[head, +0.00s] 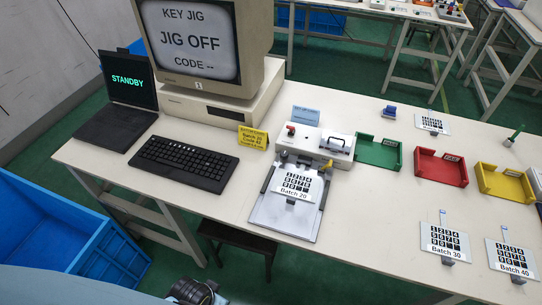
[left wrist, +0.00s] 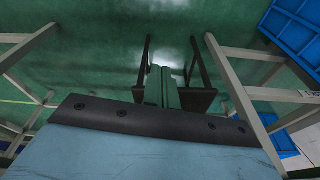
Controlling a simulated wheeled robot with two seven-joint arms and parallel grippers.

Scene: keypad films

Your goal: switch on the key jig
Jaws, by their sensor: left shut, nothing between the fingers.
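The key jig (head: 272,217) is a light metal plate on the table with a grey-white box (head: 313,150) behind it. A keypad film marked Batch 20 (head: 292,194) lies on the plate. The monitor (head: 190,40) reads KEY JIG, JIG OFF, CODE --. My left gripper (left wrist: 162,86) is shut and empty in the left wrist view, above the floor and a dark stool. My right gripper is not in view.
A keyboard (head: 183,163), a laptop (head: 115,115) reading STANDBY and a yellow sign (head: 253,138) are left of the jig. Green (head: 378,151), red (head: 441,167) and yellow (head: 504,181) trays stand right. Films marked Batch 30 (head: 445,241) and Batch 40 (head: 512,259) lie at front right.

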